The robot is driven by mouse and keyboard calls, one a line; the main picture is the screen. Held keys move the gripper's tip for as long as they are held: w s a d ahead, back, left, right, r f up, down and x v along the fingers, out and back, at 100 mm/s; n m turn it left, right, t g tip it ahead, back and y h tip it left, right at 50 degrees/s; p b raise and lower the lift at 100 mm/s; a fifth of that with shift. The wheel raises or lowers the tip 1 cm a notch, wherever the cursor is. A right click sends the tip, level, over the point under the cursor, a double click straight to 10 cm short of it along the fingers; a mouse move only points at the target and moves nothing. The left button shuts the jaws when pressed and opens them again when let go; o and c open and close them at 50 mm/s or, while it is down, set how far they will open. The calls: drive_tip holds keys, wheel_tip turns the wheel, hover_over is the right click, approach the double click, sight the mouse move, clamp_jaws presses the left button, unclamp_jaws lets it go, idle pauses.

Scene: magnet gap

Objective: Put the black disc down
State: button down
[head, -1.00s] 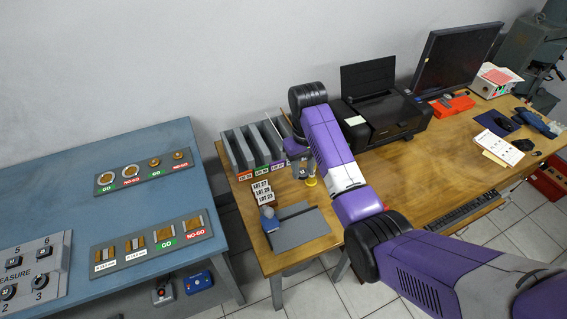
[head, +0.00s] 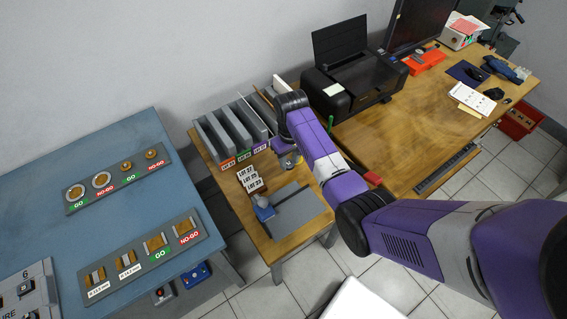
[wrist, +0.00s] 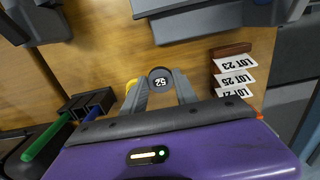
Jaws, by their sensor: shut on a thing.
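The black disc (wrist: 160,79), with a white number label on its face, sits between the fingertips of my gripper (wrist: 160,88) in the wrist view. The gripper is shut on it, above the wooden desk (wrist: 110,45). In the head view my gripper (head: 290,161) is mostly hidden by my purple arm, and I cannot make out the disc there. How high the disc is above the desk is unclear.
LOT cards (head: 250,179) stand near a grey mat (head: 300,212). Grey upright bins (head: 215,140) with LOT labels stand behind. A black printer (head: 350,85) is to the right. In the wrist view, a dark holder (wrist: 88,103) and green stick (wrist: 45,142) are at left.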

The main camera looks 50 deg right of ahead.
sight(289, 164)
drive_tip(key=shift+s+f, duration=0.1)
drive_tip(key=shift+f, duration=0.35)
wheel_tip(289, 164, down, 4)
drive_tip(key=b, duration=0.3)
drive_tip(key=shift+b, duration=0.3)
drive_tip(key=shift+f, duration=0.1)
drive_tip(key=c, duration=1)
unclamp_jaws()
drive_tip(key=shift+o, duration=0.2)
